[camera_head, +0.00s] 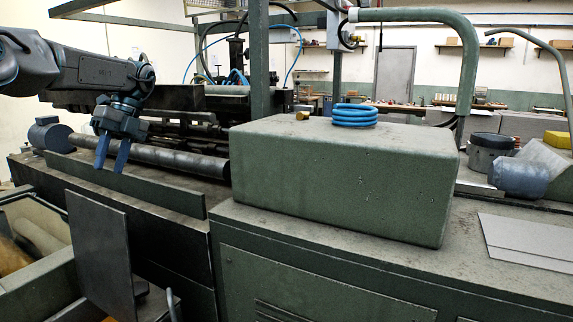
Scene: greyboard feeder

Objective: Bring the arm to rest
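My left arm comes in from the upper left. My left gripper (110,168) hangs from it with its two blue-grey fingers pointing down. The fingers are apart with a gap between them, and nothing shows in the gap. In the picture, the gripper is in front of the long dark roller (165,160) and over the green rail (140,183) of the feeder. I cannot tell whether the fingertips touch the rail. My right gripper does not show.
A large green block (340,185) stands on the machine top, with a blue hose coil (355,115) on it. Grey sheets (530,240) lie at the right, near a dark pot (488,155). An upright dark plate (100,255) stands below the gripper, beside an open bin (45,290).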

